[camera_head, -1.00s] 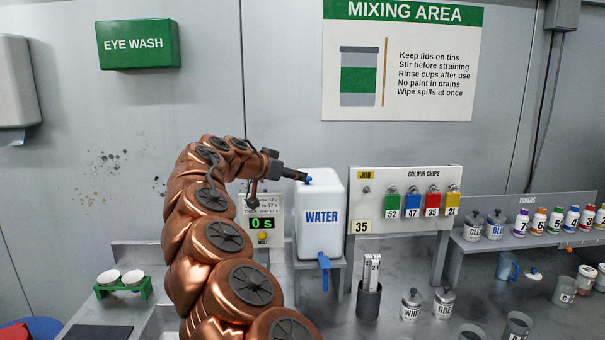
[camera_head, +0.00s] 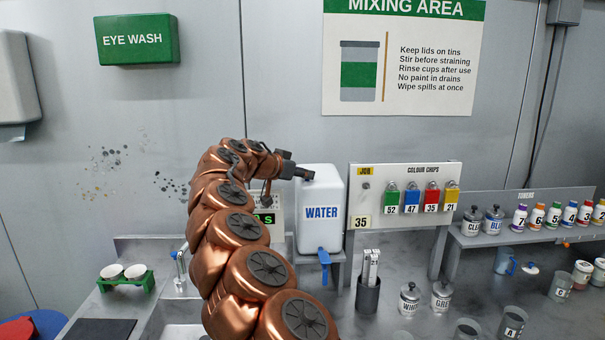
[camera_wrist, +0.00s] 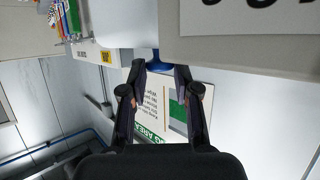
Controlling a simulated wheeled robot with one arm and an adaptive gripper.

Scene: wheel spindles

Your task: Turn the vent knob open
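The white water container (camera_head: 321,235) stands on a grey shelf, with a blue tap (camera_head: 324,258) low on its front. In the head view my gripper (camera_head: 305,174) is at the container's top left and hides the vent knob there. In the wrist view the blue vent knob (camera_wrist: 158,64) shows partly at the far end of the gap between my fingertips (camera_wrist: 160,71). The fingers are apart, one on each side of the knob. I cannot tell whether they touch it.
A timer (camera_head: 265,218) is partly hidden behind my arm. The colour chips board (camera_head: 400,226) stands close to the right of the container. A stick holder (camera_head: 368,295) and lidded tins (camera_head: 409,300) stand on the counter below.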

